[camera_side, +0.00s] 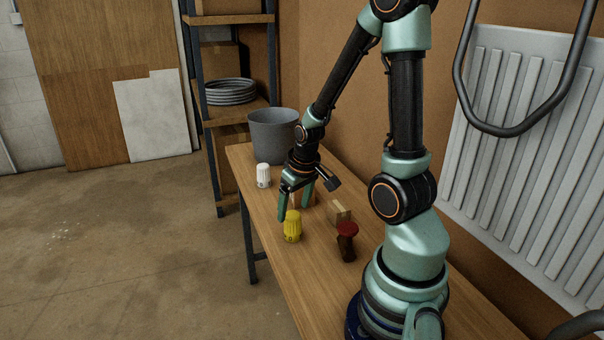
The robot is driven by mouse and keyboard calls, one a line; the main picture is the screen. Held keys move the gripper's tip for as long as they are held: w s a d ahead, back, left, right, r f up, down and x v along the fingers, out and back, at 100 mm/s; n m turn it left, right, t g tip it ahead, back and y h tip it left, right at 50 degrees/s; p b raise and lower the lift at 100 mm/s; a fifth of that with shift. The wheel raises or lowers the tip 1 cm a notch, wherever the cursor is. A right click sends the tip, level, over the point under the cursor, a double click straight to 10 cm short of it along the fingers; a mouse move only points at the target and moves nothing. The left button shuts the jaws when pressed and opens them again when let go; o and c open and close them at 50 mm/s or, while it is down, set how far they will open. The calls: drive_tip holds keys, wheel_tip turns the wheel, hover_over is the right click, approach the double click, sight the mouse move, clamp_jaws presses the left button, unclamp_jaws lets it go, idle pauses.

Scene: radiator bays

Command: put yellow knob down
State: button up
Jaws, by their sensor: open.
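The yellow knob (292,227) stands upright on the wooden table near its front left edge. My gripper (294,211) is open, its two green fingers pointing down. The left finger overlaps the view just left of the knob's top, and the right finger is farther right. Nothing shows held between the fingers. I cannot tell from this view whether a finger touches the knob.
A white knob (263,175) and a grey bucket (273,135) stand farther back on the table (284,282). A dark red knob-like object (347,240) and a small wooden block (340,213) are right of the yellow knob. The near table surface is clear.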

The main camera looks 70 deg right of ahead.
drive_tip(key=v, duration=0.8)
drive_tip(key=w+a+r+n+t, duration=0.1)
drive_tip(key=a+r, duration=0.3)
drive_tip(key=a, duration=0.4)
drive_tip(key=w+a+r+n+t+y, duration=0.1)
drive_tip(key=a+r+n, duration=0.2)
drive_tip(key=a+r, duration=0.2)
drive_tip(key=a, duration=0.3)
drive_tip(key=shift+w+r+t+y, duration=0.3)
drive_tip(key=shift+t, duration=0.1)
